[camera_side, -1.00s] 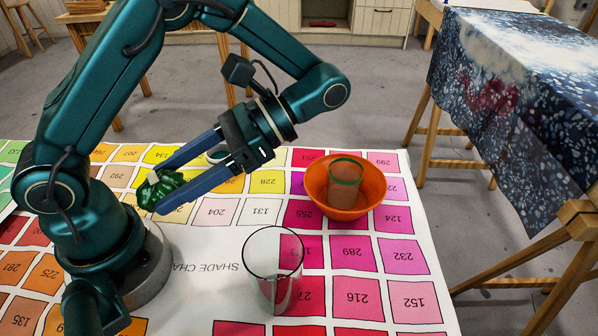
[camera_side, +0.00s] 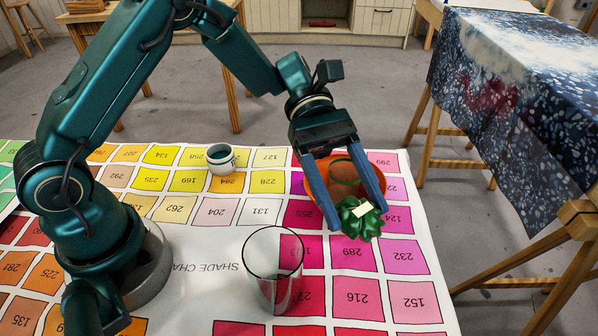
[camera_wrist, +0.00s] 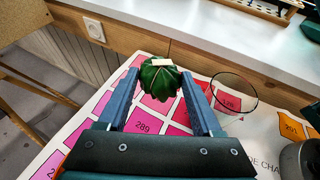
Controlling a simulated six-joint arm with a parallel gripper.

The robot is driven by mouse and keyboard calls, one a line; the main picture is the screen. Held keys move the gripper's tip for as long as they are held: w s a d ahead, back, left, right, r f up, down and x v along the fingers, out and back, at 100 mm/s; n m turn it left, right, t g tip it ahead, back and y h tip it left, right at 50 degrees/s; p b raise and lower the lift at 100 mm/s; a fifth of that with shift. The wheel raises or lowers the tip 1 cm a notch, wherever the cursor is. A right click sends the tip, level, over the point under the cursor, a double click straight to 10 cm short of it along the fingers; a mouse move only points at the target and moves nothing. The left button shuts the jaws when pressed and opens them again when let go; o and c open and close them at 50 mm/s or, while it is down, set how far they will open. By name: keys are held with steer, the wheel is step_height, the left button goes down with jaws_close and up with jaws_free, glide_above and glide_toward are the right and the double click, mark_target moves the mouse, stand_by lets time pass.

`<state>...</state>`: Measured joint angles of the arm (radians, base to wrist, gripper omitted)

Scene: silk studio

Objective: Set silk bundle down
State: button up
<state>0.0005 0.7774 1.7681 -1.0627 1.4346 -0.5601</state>
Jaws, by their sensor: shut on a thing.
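The green silk bundle (camera_side: 360,218), with a pale tag on it, is held between the blue fingers of my gripper (camera_side: 357,208). In the side view it shows in front of the orange bowl (camera_side: 312,176), over the pink squares of the shade chart. I cannot tell whether it touches the chart. In the wrist view the bundle (camera_wrist: 160,80) sits between the fingertips of my gripper (camera_wrist: 160,88). The bowl holds a brown cup with a green rim (camera_side: 343,172), partly hidden behind my gripper.
A clear glass (camera_side: 272,262) stands on the chart left of the bundle and shows in the wrist view (camera_wrist: 233,92). A small pale cup (camera_side: 221,158) stands on the yellow squares. The shade chart (camera_side: 215,240) has free room around its middle. A draped trestle (camera_side: 510,100) stands right.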

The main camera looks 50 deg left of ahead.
glide_above(373, 328)
step_height(373, 328, down, 7)
steer(key=shift+r, duration=0.15)
steer(key=shift+f, duration=2)
steer(key=shift+f, duration=0.1)
steer(key=o, duration=1.4)
steer(key=shift+c, duration=0.2)
steer(key=a+r, duration=0.1)
steer(key=w+a+r, duration=0.1)
steer(key=shift+a+r, duration=0.15)
steer(key=shift+a, duration=0.15)
step_height(373, 328, up, 6)
